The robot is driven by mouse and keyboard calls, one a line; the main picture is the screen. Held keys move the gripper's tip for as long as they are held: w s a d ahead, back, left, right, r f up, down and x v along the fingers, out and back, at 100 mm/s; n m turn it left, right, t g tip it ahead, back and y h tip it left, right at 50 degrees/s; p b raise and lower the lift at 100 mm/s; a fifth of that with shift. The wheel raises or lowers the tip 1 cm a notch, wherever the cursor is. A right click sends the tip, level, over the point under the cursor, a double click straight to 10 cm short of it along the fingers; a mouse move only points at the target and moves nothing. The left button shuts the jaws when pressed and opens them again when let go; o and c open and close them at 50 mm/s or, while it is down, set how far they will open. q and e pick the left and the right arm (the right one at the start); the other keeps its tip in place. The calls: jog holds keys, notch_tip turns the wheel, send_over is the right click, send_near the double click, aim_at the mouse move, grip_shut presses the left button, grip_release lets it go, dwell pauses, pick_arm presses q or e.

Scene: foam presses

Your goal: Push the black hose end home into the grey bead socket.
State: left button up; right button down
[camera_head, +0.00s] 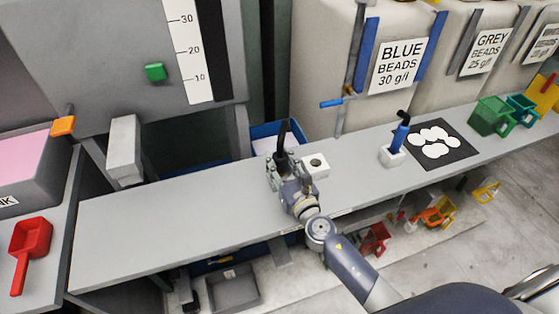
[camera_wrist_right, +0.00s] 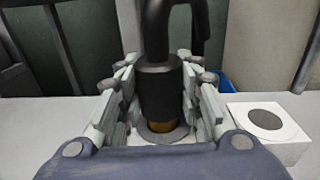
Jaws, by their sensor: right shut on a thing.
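My right gripper (camera_head: 282,166) is shut on the black hose end (camera_head: 283,153) at the middle of the grey bench. In the right wrist view the black hose end (camera_wrist_right: 160,88) stands upright between the fingers. Its brass tip (camera_wrist_right: 162,126) shows at the bottom, at a grey ring (camera_wrist_right: 150,136) that looks like a socket mouth. I cannot tell how deep the tip sits in it. Just right stands a white block (camera_head: 315,168) with a dark round top opening; it also shows in the wrist view (camera_wrist_right: 290,150). No label tells which socket is grey. My left gripper is not in view.
A blue hose end (camera_head: 399,138) stands in another white block further right. Beside it lies a black mat (camera_head: 462,150) with white discs. Green scoops (camera_head: 492,116) are at the far right. The bench (camera_head: 170,225) is clear on the left.

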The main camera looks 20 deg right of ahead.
jog(key=shift+f+b, duration=0.5)
jog(key=c, duration=1.1)
grip_release()
jog(key=shift+o, duration=0.2)
jog(key=shift+f, duration=0.1)
jog(key=s, duration=0.8)
jog(key=s+d, duration=0.1)
jog(key=s, duration=0.3)
jog(key=shift+d, duration=0.1)
